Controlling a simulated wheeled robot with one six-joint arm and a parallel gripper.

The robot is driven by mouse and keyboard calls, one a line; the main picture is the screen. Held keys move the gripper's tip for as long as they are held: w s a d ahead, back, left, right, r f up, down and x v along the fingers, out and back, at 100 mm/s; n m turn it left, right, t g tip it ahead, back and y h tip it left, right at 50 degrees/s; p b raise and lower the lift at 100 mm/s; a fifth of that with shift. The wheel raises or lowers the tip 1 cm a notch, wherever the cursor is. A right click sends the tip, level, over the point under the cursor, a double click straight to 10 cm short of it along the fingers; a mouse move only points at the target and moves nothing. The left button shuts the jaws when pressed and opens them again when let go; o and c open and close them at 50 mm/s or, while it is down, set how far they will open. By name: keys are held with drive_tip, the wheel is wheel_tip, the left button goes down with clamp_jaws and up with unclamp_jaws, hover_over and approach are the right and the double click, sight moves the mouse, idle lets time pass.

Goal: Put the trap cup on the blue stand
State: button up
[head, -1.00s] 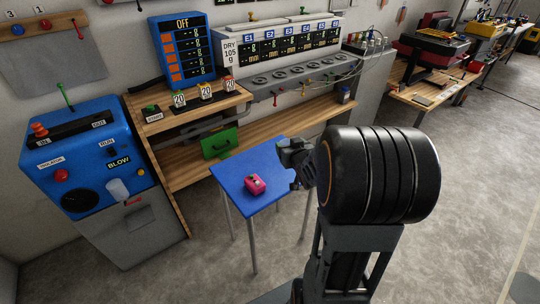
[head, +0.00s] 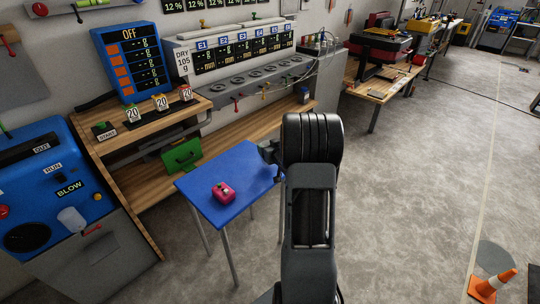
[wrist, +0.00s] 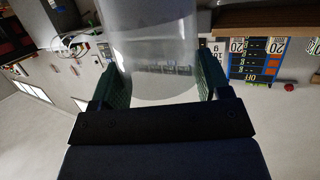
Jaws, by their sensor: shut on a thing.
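A clear, see-through cup, likely the trap cup (wrist: 150,30), sits between the green fingers of my gripper (wrist: 160,72) in the wrist view. The fingers are shut on its sides. Its far end runs out of the top of that view. In the head view my gripper (head: 268,151) is mostly hidden behind my arm, and the cup cannot be made out there. A small blue table, which I take as the blue stand (head: 232,168), stands on thin legs left of my arm.
A wooden bench (head: 240,122) with a green case (head: 183,154) runs behind the table. Open floor lies to the right, with an orange cone (head: 492,285).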

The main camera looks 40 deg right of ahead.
drive_tip(key=shift+w+d+f+b, duration=0.15)
drive_tip(key=shift+f+b, duration=0.4)
drive_tip(key=shift+f, duration=1.15)
drive_tip(key=shift+f, duration=0.2)
drive_tip(key=o, duration=1)
drive_tip(key=shift+c, duration=0.2)
drive_tip(key=shift+r, duration=0.15)
